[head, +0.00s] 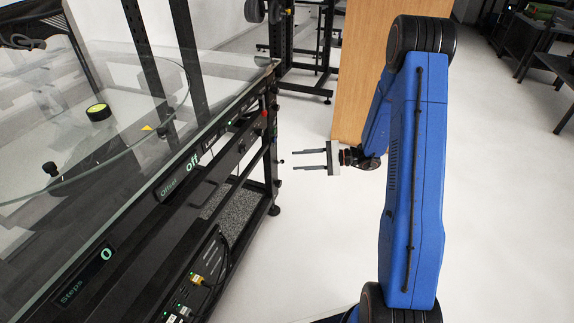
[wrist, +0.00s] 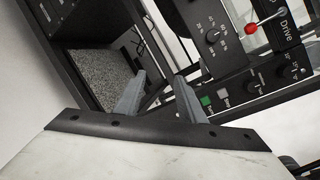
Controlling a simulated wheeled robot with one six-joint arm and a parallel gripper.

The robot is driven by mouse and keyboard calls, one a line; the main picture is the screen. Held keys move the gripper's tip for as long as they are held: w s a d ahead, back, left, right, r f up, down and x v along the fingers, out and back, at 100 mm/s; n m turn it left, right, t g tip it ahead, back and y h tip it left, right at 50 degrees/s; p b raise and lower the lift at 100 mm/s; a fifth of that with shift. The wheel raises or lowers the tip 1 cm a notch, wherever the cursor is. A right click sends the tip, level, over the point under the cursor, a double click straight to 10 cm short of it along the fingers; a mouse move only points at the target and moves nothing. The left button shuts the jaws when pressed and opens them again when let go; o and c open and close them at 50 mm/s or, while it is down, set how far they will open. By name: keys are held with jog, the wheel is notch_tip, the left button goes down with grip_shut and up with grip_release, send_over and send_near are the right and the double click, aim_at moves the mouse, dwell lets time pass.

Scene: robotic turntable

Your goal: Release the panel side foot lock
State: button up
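The turntable stand (head: 232,140) is a black frame with a glass top at the left of the head view. A black foot (head: 274,210) shows at the base of its near corner. I cannot make out which part is the panel side foot lock. My gripper (head: 302,160) is open and empty, its two fingers pointing left at the stand's end, with a gap between. In the wrist view my gripper (wrist: 158,98) has its fingers apart, with the stand's frame and control panel behind them and nothing between them.
The wrist view shows a control panel (wrist: 225,60) with a dial, a green button (wrist: 208,99) and a red-tipped lever (wrist: 251,28) by the word Drive. A grey speckled slab (wrist: 92,72) lies inside the frame. A wooden panel (head: 365,60) stands behind my arm. White floor (head: 490,200) is clear at right.

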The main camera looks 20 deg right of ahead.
aim_at(279, 162)
jog(key=w+d+f+m+t+h, duration=0.1)
jog(key=w+d+f+m+t, duration=0.1)
jog(key=d+f+t, duration=0.3)
jog(key=w+d+f+m+h, duration=0.1)
jog(key=w+d+f+m, duration=0.15)
jog(key=f, duration=0.45)
jog(key=w+d+f+m+t+h, duration=0.1)
jog(key=w+d+f+m+t, duration=0.1)
jog(key=d+f+m+t, duration=0.3)
jog(key=w+a+f+n+g, duration=0.1)
jog(key=w+a+n+g, duration=0.1)
jog(key=w+a, duration=1)
jog(key=shift+w+a, duration=0.4)
jog(key=shift+a, duration=0.05)
jog(key=shift+f, duration=0.1)
